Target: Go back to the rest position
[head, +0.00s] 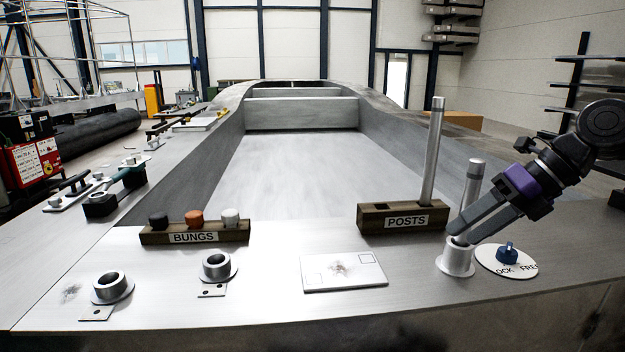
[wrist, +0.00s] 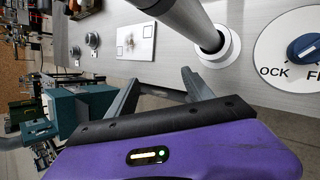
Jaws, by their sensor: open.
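My gripper (head: 460,229) is at the right, low over the deck by the right-hand socket (head: 457,262). Its purple body slants up to the right. In the wrist view its two fingers (wrist: 160,77) are spread with nothing between them. A grey metal post (head: 473,178) stands in that socket, partly hidden behind the fingers in the head view. In the wrist view the post (wrist: 180,15) rises from the white-rimmed socket (wrist: 233,50), beyond the fingertips; whether a finger touches it I cannot tell.
A wooden POSTS block (head: 375,220) holds another tall post (head: 433,150). A blue knob (head: 507,252) on a LOCK/FREE disc is close right of the socket. The BUNGS rack (head: 160,236), two empty sockets (head: 110,287) and a white plate (head: 320,283) lie left.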

